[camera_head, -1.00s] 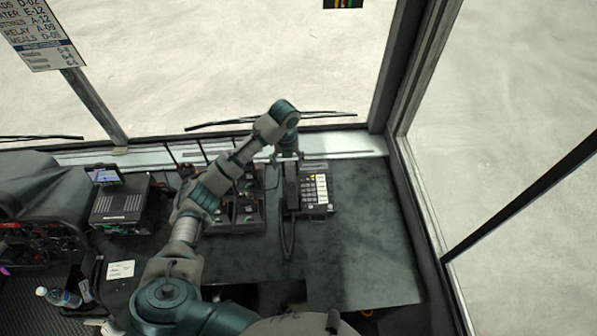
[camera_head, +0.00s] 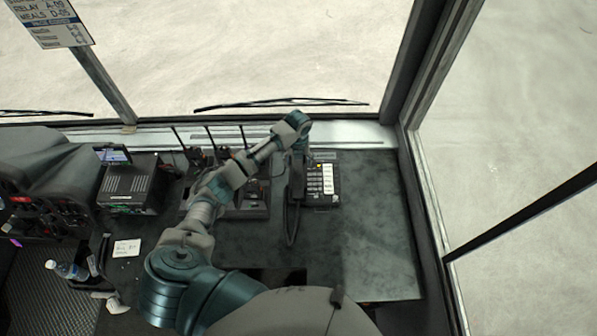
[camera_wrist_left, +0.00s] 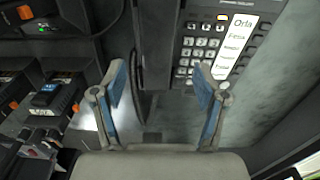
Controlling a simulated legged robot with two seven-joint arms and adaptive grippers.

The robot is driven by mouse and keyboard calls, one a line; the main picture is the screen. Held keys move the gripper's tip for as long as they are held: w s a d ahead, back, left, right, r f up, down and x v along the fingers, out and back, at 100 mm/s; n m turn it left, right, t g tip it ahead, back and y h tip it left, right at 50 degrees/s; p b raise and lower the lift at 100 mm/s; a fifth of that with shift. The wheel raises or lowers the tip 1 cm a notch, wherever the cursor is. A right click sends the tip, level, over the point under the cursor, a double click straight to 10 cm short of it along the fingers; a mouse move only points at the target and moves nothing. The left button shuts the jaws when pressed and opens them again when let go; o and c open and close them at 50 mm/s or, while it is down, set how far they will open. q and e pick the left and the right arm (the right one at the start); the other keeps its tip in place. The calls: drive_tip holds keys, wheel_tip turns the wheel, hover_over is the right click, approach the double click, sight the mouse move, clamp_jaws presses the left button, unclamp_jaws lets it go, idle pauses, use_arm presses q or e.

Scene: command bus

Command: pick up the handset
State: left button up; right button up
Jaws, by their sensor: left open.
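The phone base (camera_head: 323,198), with a keypad and a white label strip, sits on the dark console; it also shows in the left wrist view (camera_wrist_left: 204,50). The dark handset (camera_head: 296,183) lies lengthwise along the base's left side, with a cord looping down towards me. In the left wrist view the handset (camera_wrist_left: 157,35) is dark and hard to make out, above the space between my fingers. My left gripper (camera_wrist_left: 160,88) is open and empty, its blue-padded fingers apart. In the head view my left gripper (camera_head: 299,150) is over the handset's far end. My right gripper is not in view.
Radio units (camera_head: 247,200) with antennas stand left of the phone. A box with a small screen (camera_head: 130,188) is further left. The console right of the phone is clear.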

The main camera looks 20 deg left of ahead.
sight(297, 169)
use_arm(q)
wheel_tip(297, 169, down, 4)
drive_tip(key=shift+s+a+r+p, duration=0.1)
drive_tip(key=shift+s+a+p, duration=0.05)
drive_tip(key=shift+p, duration=0.2)
drive_tip(key=shift+a+f, duration=0.1)
drive_tip(key=shift+f, duration=0.5)
drive_tip(key=shift+r, duration=0.1)
drive_tip(key=c, duration=1.4)
